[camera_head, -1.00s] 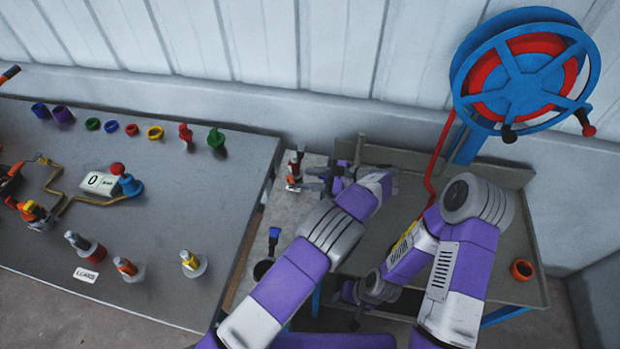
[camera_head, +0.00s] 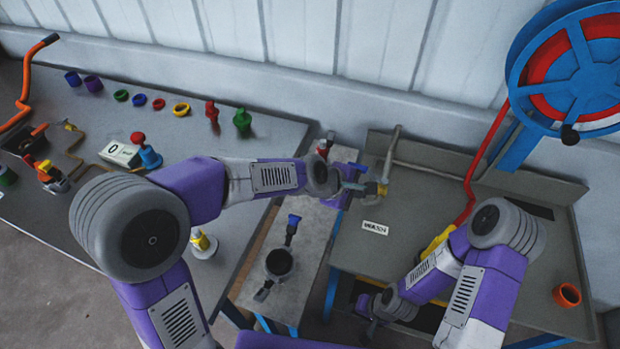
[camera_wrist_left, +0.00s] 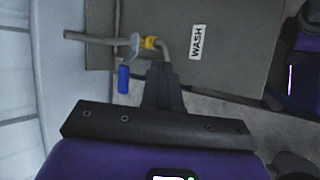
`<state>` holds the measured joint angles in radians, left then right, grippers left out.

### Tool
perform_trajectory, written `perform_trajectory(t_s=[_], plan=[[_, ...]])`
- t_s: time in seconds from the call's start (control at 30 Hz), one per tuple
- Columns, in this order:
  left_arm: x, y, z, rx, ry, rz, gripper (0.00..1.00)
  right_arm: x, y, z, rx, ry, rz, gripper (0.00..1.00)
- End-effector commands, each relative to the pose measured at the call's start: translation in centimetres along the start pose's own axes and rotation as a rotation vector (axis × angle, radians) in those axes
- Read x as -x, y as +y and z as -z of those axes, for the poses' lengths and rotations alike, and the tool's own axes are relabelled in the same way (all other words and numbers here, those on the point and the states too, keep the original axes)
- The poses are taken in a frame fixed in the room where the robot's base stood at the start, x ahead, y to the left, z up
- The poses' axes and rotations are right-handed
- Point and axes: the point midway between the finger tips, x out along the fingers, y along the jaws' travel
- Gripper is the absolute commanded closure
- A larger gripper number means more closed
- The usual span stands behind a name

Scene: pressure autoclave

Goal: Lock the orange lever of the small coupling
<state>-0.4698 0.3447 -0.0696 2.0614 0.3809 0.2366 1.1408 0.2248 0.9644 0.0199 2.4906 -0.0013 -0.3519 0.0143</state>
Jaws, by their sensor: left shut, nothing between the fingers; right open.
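My left gripper (camera_head: 352,190) is shut and empty over the left part of the tray bench. In the left wrist view its fingers (camera_wrist_left: 162,75) point at a pipe with a yellow collar (camera_wrist_left: 150,43) and a blue handle (camera_wrist_left: 123,80); contact cannot be told. In the head view the yellow collar (camera_head: 382,190) shows just right of the fingers. My right gripper (camera_head: 368,306) is open, low at the bench's front edge.
The narrow bench (camera_head: 308,240) also holds a black round fitting (camera_head: 279,263) and a blue-topped part (camera_head: 293,220). A blue and red reel (camera_head: 575,75) stands right. An orange cup (camera_head: 567,295) sits on the tray bench (camera_head: 480,275).

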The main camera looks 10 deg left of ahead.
Motion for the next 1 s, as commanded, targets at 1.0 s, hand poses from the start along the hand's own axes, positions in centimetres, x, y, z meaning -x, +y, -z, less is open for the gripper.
perform_trajectory(t_s=[1.0], plan=[[9.3,-5.7,9.9,1.486,0.061,-0.668,1.0,-1.8,0.7,0.1,0.0,0.0,0.0,0.57]])
